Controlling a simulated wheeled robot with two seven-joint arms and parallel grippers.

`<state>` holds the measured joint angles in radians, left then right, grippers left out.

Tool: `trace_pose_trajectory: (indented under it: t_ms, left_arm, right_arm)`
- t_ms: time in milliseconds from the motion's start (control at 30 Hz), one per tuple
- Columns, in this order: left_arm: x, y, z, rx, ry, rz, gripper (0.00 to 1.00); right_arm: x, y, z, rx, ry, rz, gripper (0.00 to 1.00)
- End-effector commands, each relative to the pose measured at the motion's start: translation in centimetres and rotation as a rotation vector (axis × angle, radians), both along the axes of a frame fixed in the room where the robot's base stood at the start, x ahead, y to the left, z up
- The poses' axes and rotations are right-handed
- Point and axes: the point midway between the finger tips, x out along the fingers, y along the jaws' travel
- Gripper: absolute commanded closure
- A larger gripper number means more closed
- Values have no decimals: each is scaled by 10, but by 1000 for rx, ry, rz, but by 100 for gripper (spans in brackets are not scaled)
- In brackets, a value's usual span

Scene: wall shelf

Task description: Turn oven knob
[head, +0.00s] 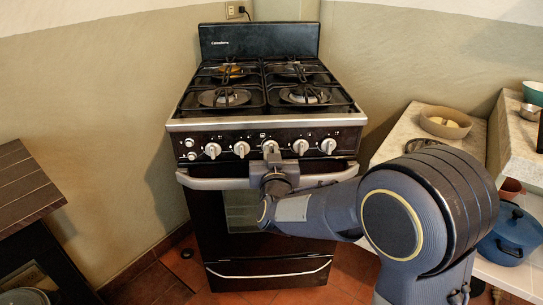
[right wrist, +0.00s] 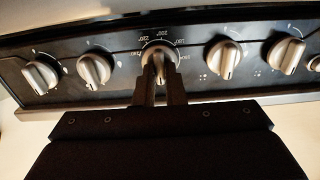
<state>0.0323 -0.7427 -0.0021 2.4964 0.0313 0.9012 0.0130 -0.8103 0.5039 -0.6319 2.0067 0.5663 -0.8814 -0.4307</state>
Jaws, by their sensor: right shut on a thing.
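The stove (head: 262,125) stands in the middle of the head view, with a row of silver knobs along its black front panel. The oven knob (right wrist: 160,58) is the middle one, ringed by temperature numbers, in the right wrist view. My right gripper (head: 271,158) reaches it from the front, and its two fingers (right wrist: 159,84) are shut on the oven knob's sides. In the head view the gripper hides part of this knob (head: 269,146). My left gripper is not in view.
Other knobs (head: 241,149) (head: 300,147) sit close on both sides of the held one. The oven door handle (head: 215,183) runs just below. A counter at right holds a bowl (head: 445,122) and a blue pot (head: 510,238). A dark wooden top (head: 25,188) is at left.

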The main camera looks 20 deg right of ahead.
Motion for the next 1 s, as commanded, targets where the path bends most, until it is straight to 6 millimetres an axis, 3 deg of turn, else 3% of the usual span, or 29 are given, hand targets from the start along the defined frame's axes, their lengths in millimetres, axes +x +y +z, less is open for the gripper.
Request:
trace_pose_trajectory:
  t_ms: [367,400,567,867,1000]
  left_arm:
    - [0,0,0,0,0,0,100]
    - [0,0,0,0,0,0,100]
    - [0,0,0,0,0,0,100]
    - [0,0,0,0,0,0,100]
    - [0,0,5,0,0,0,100]
  right_arm:
    - [-1,1,-2,7,4,1,100]
    - [-1,1,-2,7,4,1,87]
    - [0,0,-1,7,3,1,68]
    - [-2,1,0,6,1,0,68]
    - [-18,4,1,8,1,2,68]
